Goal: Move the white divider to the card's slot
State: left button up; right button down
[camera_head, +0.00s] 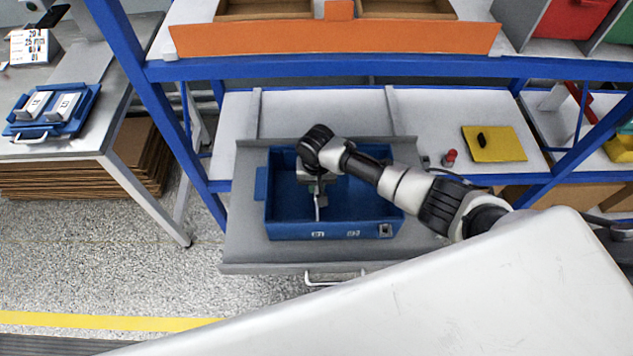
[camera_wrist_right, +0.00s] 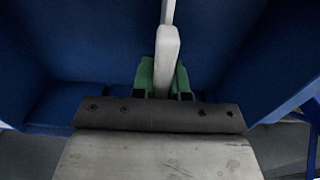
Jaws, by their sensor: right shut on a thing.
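The blue bin (camera_head: 284,229) sits on a grey pull-out tray. My right gripper (camera_head: 318,180) reaches down into it. In the right wrist view the green fingers of my right gripper (camera_wrist_right: 165,78) are shut on the white divider (camera_wrist_right: 167,52), one on each side. The divider (camera_head: 318,207) stands upright inside the bin in the head view. Whether its lower edge sits in a slot cannot be told. Small labels mark the bin's front wall. A white card (camera_head: 34,47) with dark print stands on the left table, its text too small to read surely. My left gripper is not seen.
The grey tray (camera_head: 250,254) has a front handle. A blue frame (camera_head: 400,68) and orange-fronted bin (camera_head: 330,38) are above and behind. A yellow pad (camera_head: 494,144) and red button (camera_head: 450,156) lie right. A blue holder (camera_head: 52,108) is on the left table.

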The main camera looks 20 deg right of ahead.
jog(key=c, duration=1.1)
grip_release()
jog(key=shift+o, duration=0.2)
notch_tip(320, 180, up, 11)
jog(key=shift+f+p, duration=0.15)
jog(key=shift+p, duration=0.3)
